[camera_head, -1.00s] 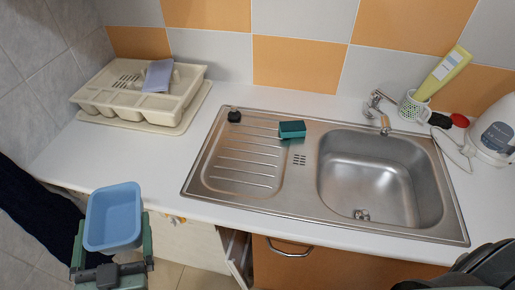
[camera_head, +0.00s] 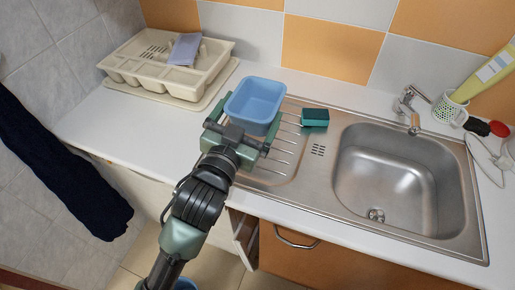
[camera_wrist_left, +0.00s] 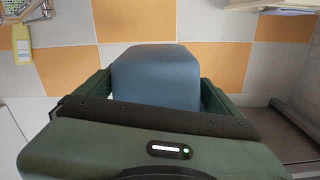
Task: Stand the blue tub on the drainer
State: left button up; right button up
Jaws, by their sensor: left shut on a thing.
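The blue tub (camera_head: 256,103) is upright with its open top facing up. My left gripper (camera_head: 240,128) is shut on the tub, with a finger at either side of it. In the head view the tub appears over the back left of the sink's ribbed drainer (camera_head: 282,165); a gap beneath cannot be judged. The tub also shows between the green fingers in the left wrist view (camera_wrist_left: 155,78). The gripper and forearm hide the drainer's left part. My right gripper is not in view.
A green sponge (camera_head: 315,117) lies on the drainer's back edge, right of the tub. The sink basin (camera_head: 385,165) is empty. A cream cutlery tray (camera_head: 190,82) with a lilac cloth (camera_head: 185,48) stands at left. A tap (camera_head: 412,105) and holder (camera_head: 447,108) stand at right.

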pick_arm(q)
notch_tip(320, 180, down, 12)
jog(key=shift+f, duration=0.1)
jog(key=shift+f+b, duration=0.35)
jog(key=shift+f, duration=1.75)
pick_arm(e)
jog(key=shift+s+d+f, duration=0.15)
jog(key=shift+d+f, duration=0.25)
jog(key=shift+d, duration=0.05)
pick_arm(q)
jog(key=shift+f, duration=0.1)
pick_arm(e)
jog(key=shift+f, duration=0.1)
pick_arm(q)
jog(key=o, duration=1.4)
jog(key=shift+f, duration=0.1)
jog(key=shift+c, duration=0.2)
jog(key=shift+o, duration=0.2)
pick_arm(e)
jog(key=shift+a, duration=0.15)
